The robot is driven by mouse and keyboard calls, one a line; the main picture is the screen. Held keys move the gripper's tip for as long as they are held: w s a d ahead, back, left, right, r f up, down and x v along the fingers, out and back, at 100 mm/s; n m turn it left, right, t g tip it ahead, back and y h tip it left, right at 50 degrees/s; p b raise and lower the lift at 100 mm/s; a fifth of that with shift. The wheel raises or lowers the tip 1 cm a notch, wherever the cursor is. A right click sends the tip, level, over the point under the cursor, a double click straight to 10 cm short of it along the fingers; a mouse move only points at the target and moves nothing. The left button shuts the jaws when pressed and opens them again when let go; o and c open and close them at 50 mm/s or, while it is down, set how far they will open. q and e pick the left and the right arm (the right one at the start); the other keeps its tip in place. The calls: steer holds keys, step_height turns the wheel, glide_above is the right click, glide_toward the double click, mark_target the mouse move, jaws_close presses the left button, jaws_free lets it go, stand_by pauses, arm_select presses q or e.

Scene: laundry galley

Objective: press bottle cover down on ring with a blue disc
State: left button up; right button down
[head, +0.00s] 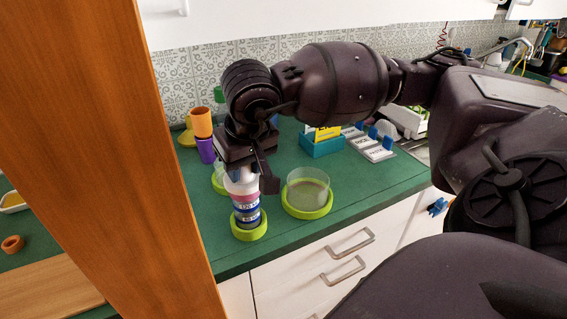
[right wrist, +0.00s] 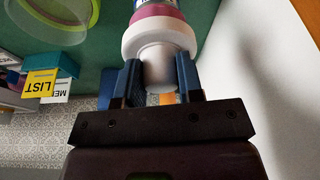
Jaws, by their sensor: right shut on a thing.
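A bottle (head: 246,208) with a white top, a pink band and blue-and-white labels stands upright at a lime-green ring (head: 249,234) near the counter's front edge. My right gripper (head: 246,175) is above it, pointing down, shut on the bottle's white top. The right wrist view shows the two blue fingers (right wrist: 158,82) on either side of the narrow white top, with the wider white collar and pink band (right wrist: 158,14) beyond. I cannot tell whether the bottle's base rests fully in the ring. I make out no blue disc; the ring's inside is hidden. My left gripper is not in view.
A clear cup-like cylinder in a lime ring (head: 307,207) stands just right of the bottle. Another lime ring is partly hidden behind my gripper. Orange and purple cups (head: 202,124), a teal box (head: 321,144) and label cards stand behind. A wooden panel (head: 110,150) rises at left.

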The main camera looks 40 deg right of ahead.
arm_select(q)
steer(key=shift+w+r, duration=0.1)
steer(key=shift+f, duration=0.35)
arm_select(e)
steer(key=shift+f, duration=0.25)
steer(key=c, duration=0.7)
jaws_free()
steer(key=shift+c, duration=1.3)
steer(key=shift+r, duration=0.1)
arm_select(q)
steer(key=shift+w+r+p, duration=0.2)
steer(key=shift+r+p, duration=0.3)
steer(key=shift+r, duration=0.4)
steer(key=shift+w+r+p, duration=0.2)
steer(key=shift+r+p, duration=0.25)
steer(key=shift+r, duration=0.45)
arm_select(e)
steer(key=shift+r, duration=3.45)
